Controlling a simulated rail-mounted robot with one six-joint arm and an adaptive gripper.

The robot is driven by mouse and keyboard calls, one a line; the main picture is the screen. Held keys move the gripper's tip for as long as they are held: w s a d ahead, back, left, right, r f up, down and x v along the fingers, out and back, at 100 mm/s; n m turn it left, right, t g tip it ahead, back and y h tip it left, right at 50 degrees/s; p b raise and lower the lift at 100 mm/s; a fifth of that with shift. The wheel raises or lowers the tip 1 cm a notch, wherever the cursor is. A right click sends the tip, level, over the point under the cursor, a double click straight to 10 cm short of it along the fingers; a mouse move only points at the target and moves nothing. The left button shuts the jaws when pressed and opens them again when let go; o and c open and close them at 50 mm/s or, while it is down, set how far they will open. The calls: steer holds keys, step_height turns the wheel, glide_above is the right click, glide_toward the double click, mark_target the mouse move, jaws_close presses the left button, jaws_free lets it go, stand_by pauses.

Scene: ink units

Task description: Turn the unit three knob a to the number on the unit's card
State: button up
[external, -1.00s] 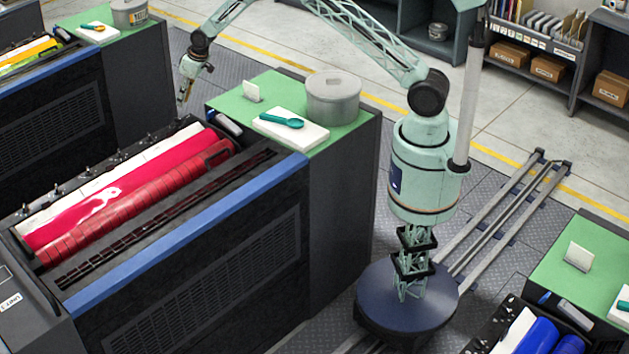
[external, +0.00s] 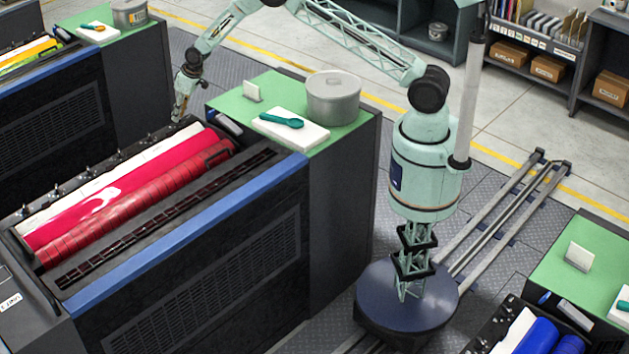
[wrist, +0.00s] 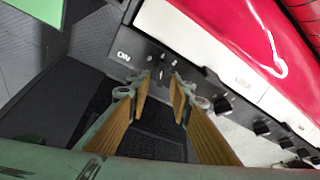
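My gripper (wrist: 160,84) is over the ink unit's far edge, its two tan fingers apart with nothing held between them. In the external view my gripper (external: 178,112) is low at the unit's far right corner. In the wrist view a small dark switch or lever (wrist: 161,66) sits just ahead of the fingertips, beside an "ON" mark. Black knobs run along the same rail to the right, the nearest one (wrist: 222,105) right of the fingers. Which is knob a cannot be told. A pale card (external: 252,91) stands on the green top; its number is unreadable.
A grey lidded pot (external: 333,98) and a teal scoop (external: 282,122) on a white pad are on the green top.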

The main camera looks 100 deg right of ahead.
steer(key=shift+x, duration=0.75)
jaws_close()
